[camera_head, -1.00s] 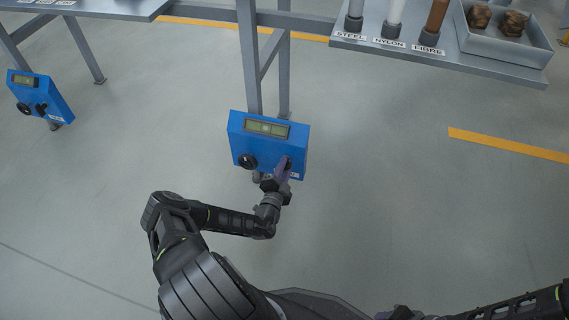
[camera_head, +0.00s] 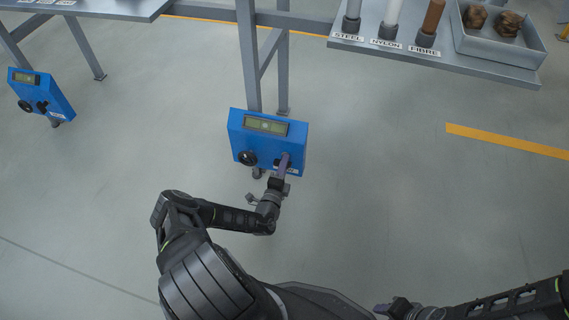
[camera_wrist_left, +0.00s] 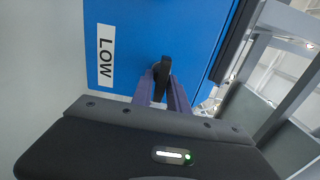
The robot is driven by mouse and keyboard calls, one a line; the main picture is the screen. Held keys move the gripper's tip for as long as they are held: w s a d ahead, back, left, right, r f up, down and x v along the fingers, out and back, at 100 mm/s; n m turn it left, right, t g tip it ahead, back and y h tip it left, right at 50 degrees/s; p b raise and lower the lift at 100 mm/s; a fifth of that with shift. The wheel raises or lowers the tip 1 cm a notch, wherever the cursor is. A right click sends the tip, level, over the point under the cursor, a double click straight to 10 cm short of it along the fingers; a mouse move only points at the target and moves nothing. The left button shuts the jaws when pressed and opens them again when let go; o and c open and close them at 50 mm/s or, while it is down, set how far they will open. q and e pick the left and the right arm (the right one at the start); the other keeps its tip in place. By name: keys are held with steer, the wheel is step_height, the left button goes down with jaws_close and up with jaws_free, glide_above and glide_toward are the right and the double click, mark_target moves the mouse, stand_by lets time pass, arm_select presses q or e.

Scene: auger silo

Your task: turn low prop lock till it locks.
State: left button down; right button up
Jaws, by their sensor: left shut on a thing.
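The low prop lock is a black handle (camera_wrist_left: 162,72) on the front of a blue box marked LOW (camera_wrist_left: 105,55). In the head view the blue box (camera_head: 240,123) hangs on a grey post, with a display at its top and a round black knob (camera_head: 247,158) at its lower left. My left gripper (camera_head: 285,163) reaches up to the box's lower right. In the wrist view its purple fingers (camera_wrist_left: 162,90) are closed on either side of the black handle. In the head view the handle is mostly hidden by the gripper. My right gripper (camera_head: 384,309) is at the bottom edge, clear of the box.
A second blue box (camera_head: 55,88) is on a post at the left. A grey shelf (camera_head: 470,68) at the upper right bears rods labelled STEEL, NYLON and FIBRE and a tray (camera_head: 535,62) with brown lumps. The floor around the box is open.

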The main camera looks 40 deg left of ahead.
arm_select(q)
steer(key=shift+f, duration=0.1)
steer(key=c, duration=1.5)
jaws_free()
steer(key=shift+s, duration=0.1)
steer(key=p+v, duration=0.2)
steer(key=v, duration=0.5)
steer(key=shift+s+d, duration=0.1)
steer(key=shift+s, duration=0.25)
steer(key=shift+p, duration=0.3)
